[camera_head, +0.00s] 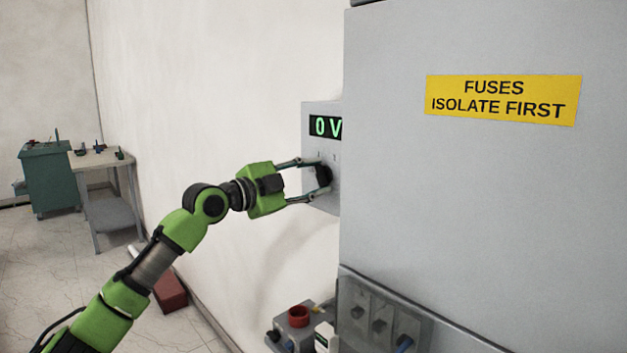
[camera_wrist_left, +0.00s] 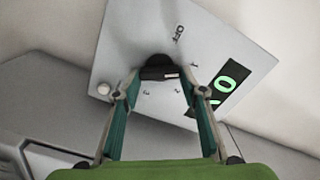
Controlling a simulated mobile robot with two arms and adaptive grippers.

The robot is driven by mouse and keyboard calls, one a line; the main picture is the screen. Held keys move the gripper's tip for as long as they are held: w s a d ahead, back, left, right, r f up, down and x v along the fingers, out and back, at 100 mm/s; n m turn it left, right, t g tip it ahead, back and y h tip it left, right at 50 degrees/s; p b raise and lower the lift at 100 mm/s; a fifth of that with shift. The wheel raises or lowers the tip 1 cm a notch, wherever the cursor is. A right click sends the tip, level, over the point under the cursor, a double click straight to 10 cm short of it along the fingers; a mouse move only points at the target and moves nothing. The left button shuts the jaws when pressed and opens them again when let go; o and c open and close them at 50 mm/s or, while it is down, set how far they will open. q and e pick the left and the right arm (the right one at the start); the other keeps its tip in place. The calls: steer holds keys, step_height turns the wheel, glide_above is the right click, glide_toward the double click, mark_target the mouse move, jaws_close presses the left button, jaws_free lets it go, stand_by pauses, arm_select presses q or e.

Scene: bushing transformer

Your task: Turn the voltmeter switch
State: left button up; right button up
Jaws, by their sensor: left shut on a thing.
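The voltmeter is a grey panel box (camera_head: 322,112) on the wall, with a green display (camera_head: 326,127) reading "0 V". Its black switch knob (camera_head: 323,176) sits below the display, partly hidden by the cabinet's edge and my fingers. My left gripper (camera_head: 314,180) reaches in from the left with its fingers on either side of the knob, shut on it. In the left wrist view the knob (camera_wrist_left: 158,68) lies between the fingertips, with a pale mark on it. My right gripper is out of view.
A large grey cabinet (camera_head: 480,210) with a yellow "FUSES ISOLATE FIRST" sign (camera_head: 503,99) stands close to the right of the voltmeter. Below are a switch box (camera_head: 380,310) and a red round part (camera_head: 298,316). A green cabinet (camera_head: 50,180) stands far left.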

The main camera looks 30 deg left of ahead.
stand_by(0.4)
arm_select(q)
steer(key=o, duration=1.1)
steer(key=shift+o, duration=0.2)
steer(key=v, duration=1.2)
